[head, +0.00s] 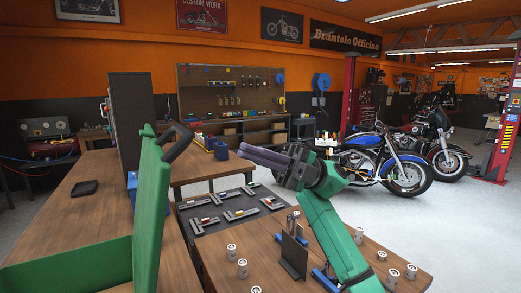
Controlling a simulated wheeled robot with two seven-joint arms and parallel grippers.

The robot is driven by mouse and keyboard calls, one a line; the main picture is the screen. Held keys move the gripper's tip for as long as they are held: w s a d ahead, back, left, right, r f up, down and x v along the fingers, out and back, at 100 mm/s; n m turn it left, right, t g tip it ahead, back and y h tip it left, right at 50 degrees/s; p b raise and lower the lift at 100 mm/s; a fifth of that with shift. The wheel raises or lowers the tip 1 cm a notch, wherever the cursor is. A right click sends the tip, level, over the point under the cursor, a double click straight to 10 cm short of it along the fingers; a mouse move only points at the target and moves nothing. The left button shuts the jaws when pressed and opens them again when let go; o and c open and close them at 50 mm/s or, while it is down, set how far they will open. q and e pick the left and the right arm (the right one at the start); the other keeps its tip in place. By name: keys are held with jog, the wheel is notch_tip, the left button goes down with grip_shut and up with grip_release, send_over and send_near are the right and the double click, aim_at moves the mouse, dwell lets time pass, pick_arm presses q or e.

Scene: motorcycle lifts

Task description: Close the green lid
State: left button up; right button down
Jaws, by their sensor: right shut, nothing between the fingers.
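The green lid (152,215) stands open, roughly upright, at the left of the head view. A black handle (178,143) sticks out near its top. The green box (70,266) below it shows only in part at the bottom left, cut off by the picture edge. My right gripper (242,152) is shut and empty, its fingers pointing left towards the lid's upper part. It hangs above the table area to the right of the lid, apart from it in the picture. My left gripper is not in view.
A dark mat (185,212) with several grey tools lies right of the lid. Several small metal cans (242,268) and a dark upright plate (293,256) stand at the front. Motorcycles (380,160) stand farther back.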

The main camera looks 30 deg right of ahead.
pick_arm(q)
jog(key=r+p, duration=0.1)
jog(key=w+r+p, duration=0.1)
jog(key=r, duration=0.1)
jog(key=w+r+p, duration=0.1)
jog(key=p, duration=0.1)
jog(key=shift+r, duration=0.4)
pick_arm(e)
jog(key=x, duration=0.8)
jog(key=shift+w+f, duration=0.15)
jog(key=shift+w, duration=0.55)
jog(key=shift+a, duration=0.15)
